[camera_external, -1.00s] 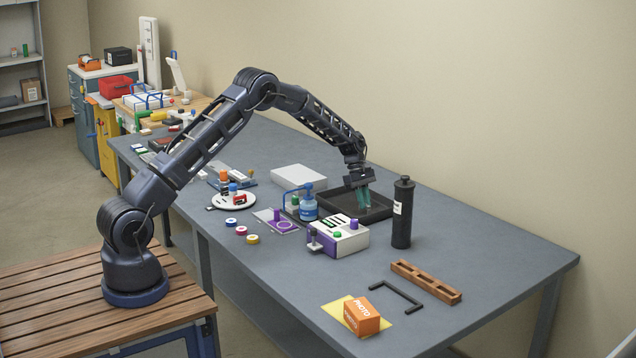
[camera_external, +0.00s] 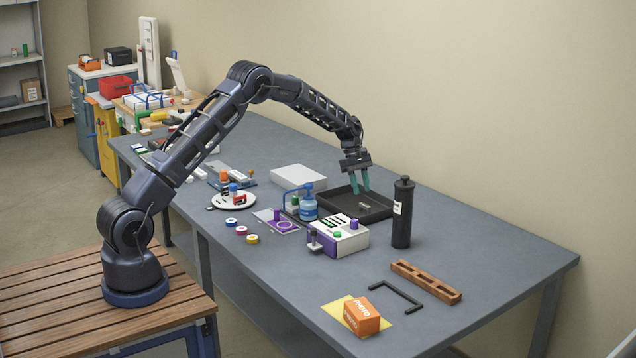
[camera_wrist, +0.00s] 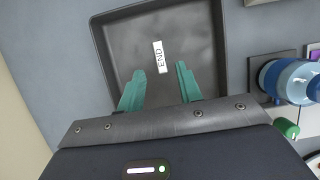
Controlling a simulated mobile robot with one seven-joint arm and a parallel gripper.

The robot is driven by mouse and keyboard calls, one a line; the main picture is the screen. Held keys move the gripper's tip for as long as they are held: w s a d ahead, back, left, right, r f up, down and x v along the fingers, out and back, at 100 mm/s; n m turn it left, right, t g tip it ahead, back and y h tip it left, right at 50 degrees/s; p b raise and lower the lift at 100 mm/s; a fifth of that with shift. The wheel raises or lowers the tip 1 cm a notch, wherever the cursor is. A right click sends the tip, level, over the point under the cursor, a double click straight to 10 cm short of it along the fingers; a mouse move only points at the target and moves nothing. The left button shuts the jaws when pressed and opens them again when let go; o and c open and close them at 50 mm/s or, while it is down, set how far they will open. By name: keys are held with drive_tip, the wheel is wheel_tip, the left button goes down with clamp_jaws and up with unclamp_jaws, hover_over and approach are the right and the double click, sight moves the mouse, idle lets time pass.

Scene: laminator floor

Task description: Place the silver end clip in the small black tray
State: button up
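The silver end clip (camera_external: 363,205) lies on the floor of the black tray (camera_external: 386,214). In the wrist view the clip (camera_wrist: 159,57) shows a pale label reading "END", and the tray (camera_wrist: 223,50) surrounds it with its raised rim. My gripper (camera_external: 360,190) is above the tray with its two green fingers apart and nothing between them. In the wrist view my gripper (camera_wrist: 159,81) has its fingertips on either side of the clip's line, with a clear gap; the clip lies beyond the tips.
A white and purple device (camera_external: 340,238) is in front. A pale grey box (camera_external: 298,177) lies behind left.

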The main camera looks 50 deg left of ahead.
drive_tip(key=s+r+m, duration=0.2)
drive_tip(key=s+r, duration=0.4)
drive_tip(key=r, duration=0.5)
drive_tip(key=s+r+m, duration=0.2)
drive_tip(key=s+r, duration=0.3)
drive_tip(key=r, duration=0.5)
drive_tip(key=s+d+r+m+t+y, duration=0.1)
drive_tip(key=s+r+m, duration=0.1)
drive_tip(key=s+r, duration=0.45)
drive_tip(key=s+d+r+m+t+y, duration=0.1)
drive_tip(key=s+d+r+m, duration=0.15)
drive_tip(key=s, duration=0.65)
drive_tip(key=s+d+r+m+t+y, duration=0.1)
drive_tip(key=s+r+m, duration=0.1)
drive_tip(key=s, duration=0.7)
drive_tip(key=s+r+m, duration=0.2)
drive_tip(key=s, duration=0.8)
drive_tip(key=s+f+m, duration=0.2)
drive_tip(key=s+f, duration=0.1)
drive_tip(key=s, duration=0.5)
drive_tip(key=s+f+m+t+y, duration=0.1)
drive_tip(key=s+f+m, duration=0.2)
drive_tip(key=s, duration=0.6)
drive_tip(key=shift+s+d+t, duration=0.2)
drive_tip(key=shift+s+t, duration=0.05)
drive_tip(key=shift+t, duration=0.05)
